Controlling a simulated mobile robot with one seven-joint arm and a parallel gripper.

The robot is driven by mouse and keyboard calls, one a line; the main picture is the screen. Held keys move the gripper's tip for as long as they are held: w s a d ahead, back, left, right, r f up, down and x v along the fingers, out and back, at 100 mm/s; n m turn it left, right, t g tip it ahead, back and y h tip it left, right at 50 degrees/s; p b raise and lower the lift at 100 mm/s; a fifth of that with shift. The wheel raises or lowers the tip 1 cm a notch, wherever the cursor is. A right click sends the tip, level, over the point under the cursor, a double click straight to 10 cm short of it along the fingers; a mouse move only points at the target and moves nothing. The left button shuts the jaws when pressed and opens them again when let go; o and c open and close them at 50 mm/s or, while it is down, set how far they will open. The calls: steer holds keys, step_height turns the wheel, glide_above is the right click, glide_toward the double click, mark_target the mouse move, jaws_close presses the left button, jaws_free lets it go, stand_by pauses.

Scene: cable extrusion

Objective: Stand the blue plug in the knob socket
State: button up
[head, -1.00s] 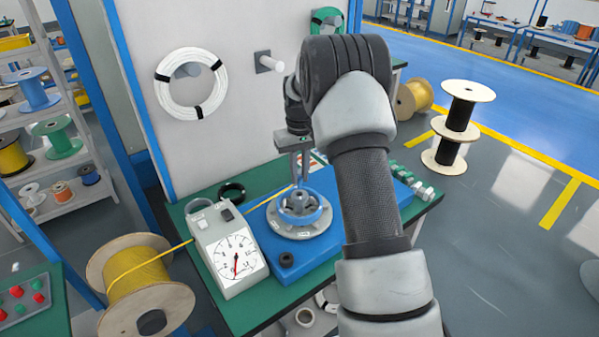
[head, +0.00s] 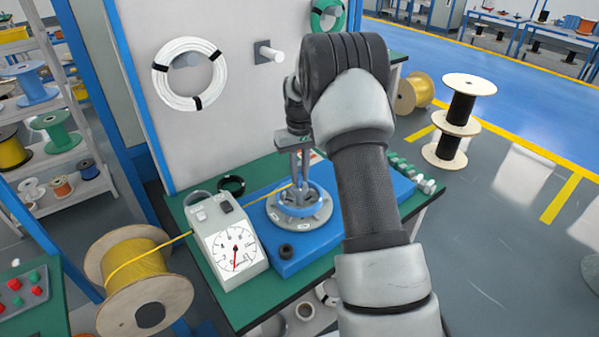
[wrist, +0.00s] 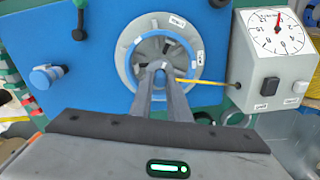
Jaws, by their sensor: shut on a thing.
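A grey round die head (head: 303,216) with a blue ring (head: 318,203) sits on a blue plate. It also shows in the wrist view, where its blue ring (wrist: 199,68) surrounds dark openings and a grey centre. My gripper (head: 302,184) points down into the ring. In the wrist view its fingertips (wrist: 158,68) are close together on a small grey piece at the ring's centre, which they mostly hide. A blue plug-like piece (wrist: 42,77) with a pale grey end is on the left of the plate in the wrist view. I cannot make out which part is the knob socket.
A gauge box (head: 228,240) stands beside the plate. A yellow wire (head: 170,245) runs from a spool (head: 145,285) towards the die head. A black knob (head: 286,251) is on the plate's near corner. A black lever (wrist: 80,18) shows in the wrist view.

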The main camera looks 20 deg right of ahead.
steer(key=shift+f, duration=0.4)
stand_by(0.3)
steer(key=o, duration=0.9)
steer(key=shift+r, duration=0.1)
steer(key=shift+r+p, duration=2.35)
steer(key=shift+r, duration=1.6)
